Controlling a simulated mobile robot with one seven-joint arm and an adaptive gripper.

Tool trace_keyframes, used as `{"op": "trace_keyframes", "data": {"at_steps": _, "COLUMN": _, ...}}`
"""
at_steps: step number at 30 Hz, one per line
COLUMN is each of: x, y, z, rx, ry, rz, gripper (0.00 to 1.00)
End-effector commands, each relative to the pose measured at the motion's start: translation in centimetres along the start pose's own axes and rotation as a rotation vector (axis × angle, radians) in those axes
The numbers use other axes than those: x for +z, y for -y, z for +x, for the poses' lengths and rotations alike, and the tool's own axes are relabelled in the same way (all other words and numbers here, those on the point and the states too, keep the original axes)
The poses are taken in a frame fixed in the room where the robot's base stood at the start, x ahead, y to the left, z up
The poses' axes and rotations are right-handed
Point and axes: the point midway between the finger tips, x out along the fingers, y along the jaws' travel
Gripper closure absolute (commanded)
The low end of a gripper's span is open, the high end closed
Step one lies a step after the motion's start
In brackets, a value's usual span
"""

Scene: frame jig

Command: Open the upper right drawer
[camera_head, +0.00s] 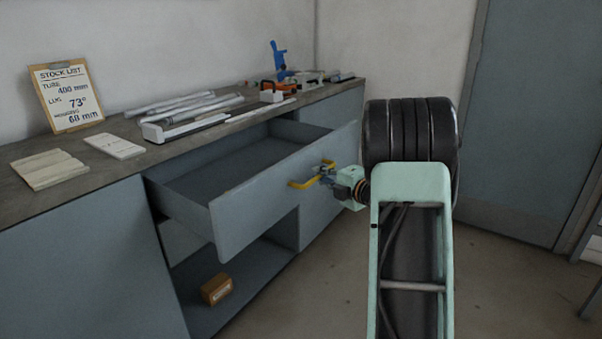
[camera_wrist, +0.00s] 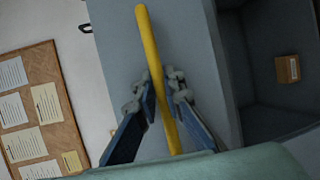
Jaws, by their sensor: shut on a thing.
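The upper drawer (camera_head: 255,208) of the grey-blue cabinet stands pulled well out, and its inside looks empty. A yellow bar handle (camera_head: 300,184) is on its front panel. My gripper (camera_head: 325,174) is at the handle, with my arm reaching in from the right. In the wrist view the yellow handle (camera_wrist: 148,35) runs between the two fingers of my gripper (camera_wrist: 164,92), which are closed on it. The handle's lower end is partly hidden by my gripper.
An open compartment below the drawer holds a small brown box (camera_head: 216,289). The worktop (camera_head: 180,153) carries metal tubes (camera_head: 185,103), an orange tool (camera_head: 272,86) and a stock list clipboard (camera_head: 67,95). A grey-blue door (camera_head: 530,120) stands at right. Floor in front is clear.

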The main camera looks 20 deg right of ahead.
Motion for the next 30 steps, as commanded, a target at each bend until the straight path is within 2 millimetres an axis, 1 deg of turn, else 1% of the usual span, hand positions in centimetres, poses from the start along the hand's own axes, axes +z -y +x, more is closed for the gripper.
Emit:
{"op": "trace_keyframes", "data": {"at_steps": 1, "x": 0.5, "y": 0.4, "z": -0.9, "rx": -0.002, "ry": 0.003, "rz": 0.001, "gripper": 1.0}}
{"op": "trace_keyframes", "data": {"at_steps": 3, "x": 0.8, "y": 0.6, "z": -1.9, "rx": -0.002, "ry": 0.002, "rz": 0.001, "gripper": 1.0}}
{"op": "trace_keyframes", "data": {"at_steps": 9, "x": 1.5, "y": 1.0, "z": -3.7, "rx": -0.003, "ry": 0.0, "rz": 0.001, "gripper": 1.0}}
{"op": "trace_keyframes", "data": {"at_steps": 15, "x": 1.8, "y": 1.1, "z": -4.3, "rx": -0.002, "ry": 0.001, "rz": 0.001, "gripper": 1.0}}
{"op": "trace_keyframes", "data": {"at_steps": 24, "x": 1.8, "y": 1.0, "z": -4.3, "rx": -0.002, "ry": 0.001, "rz": 0.001, "gripper": 1.0}}
{"op": "trace_keyframes", "data": {"at_steps": 25, "x": 1.8, "y": 1.0, "z": -4.3, "rx": -0.002, "ry": 0.001, "rz": 0.001, "gripper": 0.9}}
{"op": "trace_keyframes", "data": {"at_steps": 30, "x": 1.8, "y": 1.0, "z": -4.2, "rx": -0.002, "ry": 0.001, "rz": 0.0, "gripper": 0.73}}
